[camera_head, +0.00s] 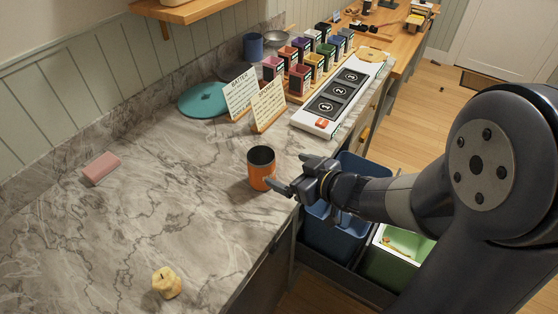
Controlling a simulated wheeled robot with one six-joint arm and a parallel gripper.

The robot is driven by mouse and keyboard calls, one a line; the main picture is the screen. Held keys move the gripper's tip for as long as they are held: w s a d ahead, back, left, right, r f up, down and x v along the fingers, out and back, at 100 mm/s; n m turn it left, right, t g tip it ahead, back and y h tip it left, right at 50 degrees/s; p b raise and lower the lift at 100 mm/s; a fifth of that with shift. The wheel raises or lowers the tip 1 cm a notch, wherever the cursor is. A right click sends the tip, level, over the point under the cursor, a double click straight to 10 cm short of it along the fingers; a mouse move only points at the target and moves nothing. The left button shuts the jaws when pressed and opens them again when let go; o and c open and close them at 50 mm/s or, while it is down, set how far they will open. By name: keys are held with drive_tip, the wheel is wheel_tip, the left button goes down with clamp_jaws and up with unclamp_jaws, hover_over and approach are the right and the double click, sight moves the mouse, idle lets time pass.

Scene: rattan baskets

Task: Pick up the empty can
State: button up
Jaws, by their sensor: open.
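An orange can (260,172) with a dark open top stands upright on the grey marbled countertop (140,220), near its right edge. My gripper (281,172) reaches in from the right and is beside the can. Its jaws are open, with one finger near the can's lower right side and the other near its upper right. I cannot tell whether either finger touches the can. The inside of the can is dark, so its contents do not show.
Two standing cards (268,106), a teal disc (204,100) and a numbered white panel (342,98) stand behind. Blue (335,238) and green (398,258) bins sit below the counter edge.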

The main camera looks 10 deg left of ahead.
sight(273, 165)
drive_tip(key=x, duration=0.5)
drive_tip(key=shift+a, duration=0.25)
drive_tip(key=shift+s+a+x, duration=0.1)
drive_tip(key=shift+s+x, duration=0.05)
drive_tip(key=shift+x, duration=1.25)
drive_tip(key=shift+s+a+x, duration=0.1)
drive_tip(key=shift+s+x, duration=0.05)
drive_tip(key=shift+x, duration=1.25)
drive_tip(key=shift+c, duration=0.5)
drive_tip(key=c, duration=1)
drive_tip(key=shift+o, duration=0.2)
